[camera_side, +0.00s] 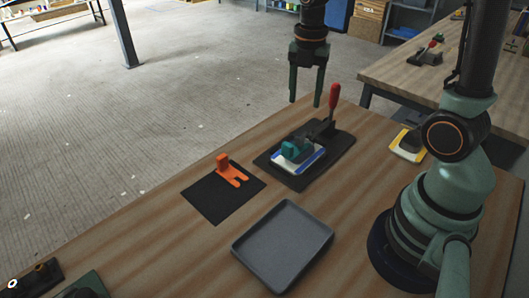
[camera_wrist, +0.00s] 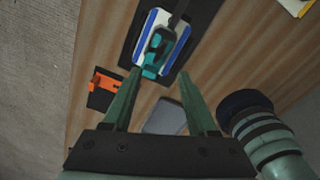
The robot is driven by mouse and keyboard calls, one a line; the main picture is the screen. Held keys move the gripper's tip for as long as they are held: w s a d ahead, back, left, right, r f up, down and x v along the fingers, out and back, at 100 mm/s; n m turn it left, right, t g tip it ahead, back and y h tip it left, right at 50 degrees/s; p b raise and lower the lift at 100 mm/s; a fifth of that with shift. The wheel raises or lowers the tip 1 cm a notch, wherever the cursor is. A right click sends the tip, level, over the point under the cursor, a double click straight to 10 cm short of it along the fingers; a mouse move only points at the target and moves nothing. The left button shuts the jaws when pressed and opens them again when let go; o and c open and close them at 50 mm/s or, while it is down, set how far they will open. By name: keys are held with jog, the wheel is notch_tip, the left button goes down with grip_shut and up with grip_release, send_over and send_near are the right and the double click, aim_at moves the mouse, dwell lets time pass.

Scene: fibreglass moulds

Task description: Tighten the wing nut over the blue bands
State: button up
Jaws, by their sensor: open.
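A white block with blue bands (camera_side: 308,163) sits on a dark base plate (camera_side: 335,155) on the wooden table; the banded block (camera_wrist: 180,30) also shows at the top of the wrist view. A teal piece (camera_side: 294,148) lies on top of it, and shows in the wrist view too (camera_wrist: 154,62). I cannot make out clearly whether this is the wing nut. A red-handled lever (camera_side: 333,100) stands upright at the back of the base plate. My gripper (camera_side: 305,100) is open and empty, above and behind the block, fingers pointing down. In the wrist view its fingertips (camera_wrist: 159,73) flank the teal piece's near end.
An orange forked part (camera_side: 230,171) lies on a black mat (camera_side: 208,202) to the left. An empty grey tray (camera_side: 283,246) is in front. A yellow-edged white block (camera_side: 408,146) is on the right. Dark items sit at the lower left corner.

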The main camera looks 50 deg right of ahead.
aim_at(300, 138)
notch_tip(300, 138, down, 12)
jog(key=shift+r, duration=0.2)
dwell(0.4)
grip_shut()
